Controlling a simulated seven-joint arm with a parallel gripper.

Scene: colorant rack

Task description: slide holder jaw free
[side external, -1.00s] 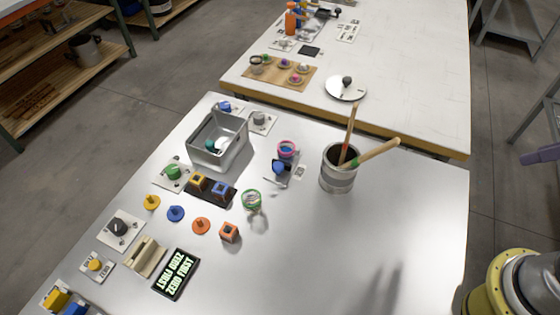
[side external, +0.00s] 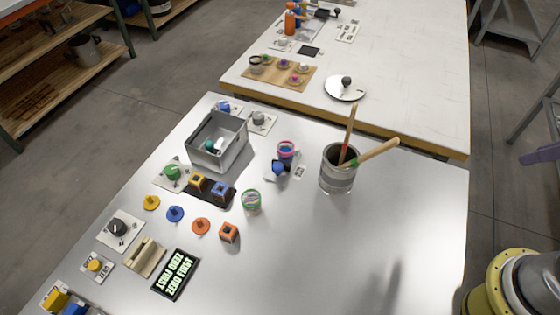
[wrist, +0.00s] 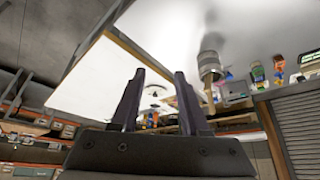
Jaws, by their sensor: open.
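A small holder with a blue knob (side external: 279,167) sits on a pale plate mid-table in the side view. A pink-rimmed cup with blue contents (side external: 287,149) is right behind it. I cannot make out a separate jaw on the holder, or whether it touches the cup. A green-rimmed jar (side external: 251,199) stands in front, apart from the holder. My gripper (wrist: 159,75) is open and empty in the wrist view, its two dark fingers apart. It is far from the holder. The side view shows only part of my arm at bottom right, not the gripper.
A grey can with wooden-handled tools (side external: 338,170) stands right of the holder. A metal bin (side external: 217,145) and a dark tray with yellow and blue blocks (side external: 211,190) are left. A lit sign (side external: 175,274) lies in front. The right front of the table (side external: 400,230) is clear.

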